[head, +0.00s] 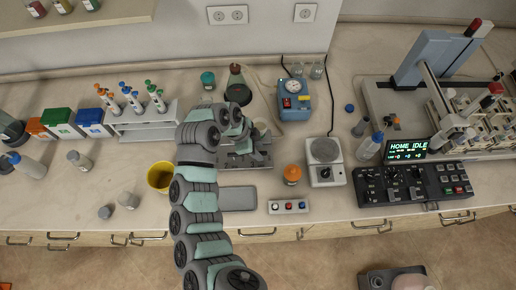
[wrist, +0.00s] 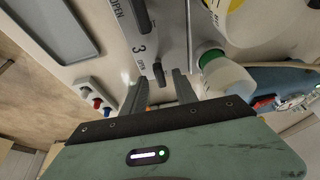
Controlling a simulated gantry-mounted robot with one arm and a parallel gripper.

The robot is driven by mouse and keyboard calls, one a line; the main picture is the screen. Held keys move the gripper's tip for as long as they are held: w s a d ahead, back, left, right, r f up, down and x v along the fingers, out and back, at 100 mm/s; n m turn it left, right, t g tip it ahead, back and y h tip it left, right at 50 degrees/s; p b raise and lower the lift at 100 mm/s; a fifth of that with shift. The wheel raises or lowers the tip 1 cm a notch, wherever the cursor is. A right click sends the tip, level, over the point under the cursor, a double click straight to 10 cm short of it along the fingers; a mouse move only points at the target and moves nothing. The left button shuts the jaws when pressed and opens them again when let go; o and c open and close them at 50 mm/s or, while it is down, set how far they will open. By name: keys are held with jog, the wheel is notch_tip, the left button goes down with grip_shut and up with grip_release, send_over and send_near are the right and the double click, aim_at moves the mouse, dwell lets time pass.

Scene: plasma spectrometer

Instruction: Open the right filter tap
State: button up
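The filter station (head: 262,158) is a grey metal block on the bench, partly hidden by my arm in the head view. In the wrist view its panel (wrist: 168,28) carries "OPEN" labels and the number 3. The right tap's dark lever (wrist: 158,73) is beside the 3, at the panel's lower end in the picture. Another dark tap lever (wrist: 141,16) is farther up. My gripper (wrist: 160,90) is open, with one finger on each side of the right tap's lever. I cannot tell whether either finger touches it.
A grey tray (head: 238,198) lies in front of the station, and a button box (head: 288,207) is to its right. An orange-capped bottle (head: 292,174) stands near the station's right side. A green-capped bottle (wrist: 222,75) is close to my right finger in the wrist view.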

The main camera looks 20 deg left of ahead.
jog(key=shift+f, duration=0.35)
jog(key=shift+c, duration=0.5)
grip_shut()
